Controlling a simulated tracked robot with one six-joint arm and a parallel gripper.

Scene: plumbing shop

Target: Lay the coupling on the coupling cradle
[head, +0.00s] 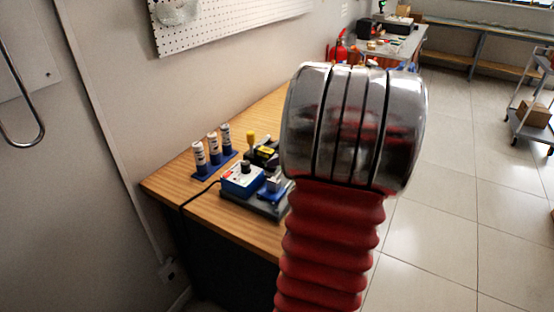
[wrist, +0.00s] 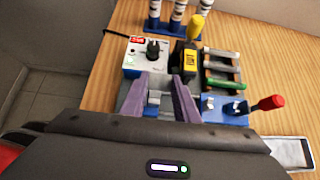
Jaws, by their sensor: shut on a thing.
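My gripper (wrist: 159,80), with two purple fingers, shows in the wrist view over the gear on the bench. It is shut on a small grey piece, which I take to be the coupling (wrist: 159,83); the view of it is small and partly covered by the fingers. Blue shows just below and between the fingers, perhaps the coupling cradle; I cannot tell whether the coupling touches it. In the head view a small blue block (head: 269,196) with a grey top stands at the front of the gear. My arm hides the gripper there.
A white and blue box with a black knob (wrist: 150,55) stands left of the fingers, a yellow and black device (wrist: 187,62) beyond. Right are coloured rods (wrist: 222,85), a blue holder (wrist: 222,110) and a red-handled tool (wrist: 268,103). Bare wooden bench (wrist: 275,60) lies farther right.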

